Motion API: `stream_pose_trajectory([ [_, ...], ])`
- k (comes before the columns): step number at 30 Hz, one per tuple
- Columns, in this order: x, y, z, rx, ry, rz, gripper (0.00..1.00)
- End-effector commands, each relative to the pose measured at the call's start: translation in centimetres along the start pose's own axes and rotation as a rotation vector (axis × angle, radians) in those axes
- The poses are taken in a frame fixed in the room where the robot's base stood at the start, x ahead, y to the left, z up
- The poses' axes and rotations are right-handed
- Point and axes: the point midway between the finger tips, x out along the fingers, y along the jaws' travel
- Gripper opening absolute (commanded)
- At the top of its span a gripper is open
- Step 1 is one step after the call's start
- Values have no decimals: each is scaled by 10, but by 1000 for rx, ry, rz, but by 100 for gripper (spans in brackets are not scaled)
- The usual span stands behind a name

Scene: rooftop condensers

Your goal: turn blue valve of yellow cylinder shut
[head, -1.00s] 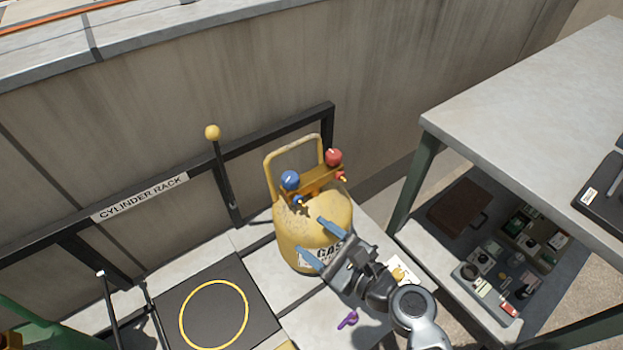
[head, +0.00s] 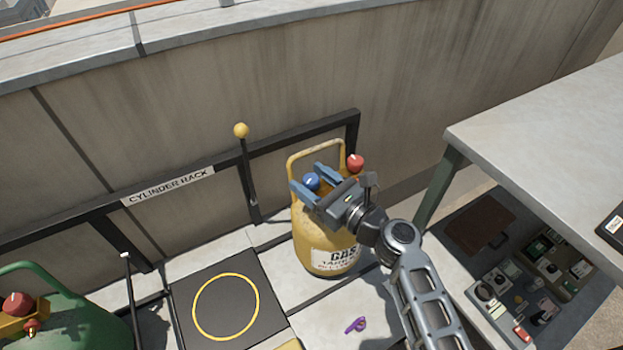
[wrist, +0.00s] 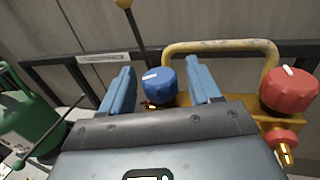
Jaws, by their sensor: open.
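The yellow cylinder (head: 318,246) stands upright on the rack's floor, with a handle frame and a label reading GAS. Its blue valve (head: 311,181) is a round knob with a white mark; it also shows in the wrist view (wrist: 159,86). A red valve (head: 355,163) sits to its right, and in the wrist view it is at the right (wrist: 289,91). My gripper (head: 305,180) is open, with its two blue fingers on either side of the blue valve. In the wrist view the knob shows between the fingers (wrist: 163,88), with gaps on both sides; contact is not visible.
A green cylinder (head: 70,320) with its own red valve stands at the left. A black lever with a yellow ball (head: 241,131) rises from the rack rail. A grey table (head: 550,130) stands at the right. A purple item (head: 356,324) lies on the floor.

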Motion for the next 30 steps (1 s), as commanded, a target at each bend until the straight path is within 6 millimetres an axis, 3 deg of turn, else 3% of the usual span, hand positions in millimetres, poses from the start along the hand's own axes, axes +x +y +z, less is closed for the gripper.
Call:
stream_pose_trajectory([
  [10, 5, 0, 0, 0, 0, 0, 62],
  [26, 5, 0, 0, -1, 0, 0, 11],
  [30, 5, 1, 0, -1, 0, -4, 11],
])
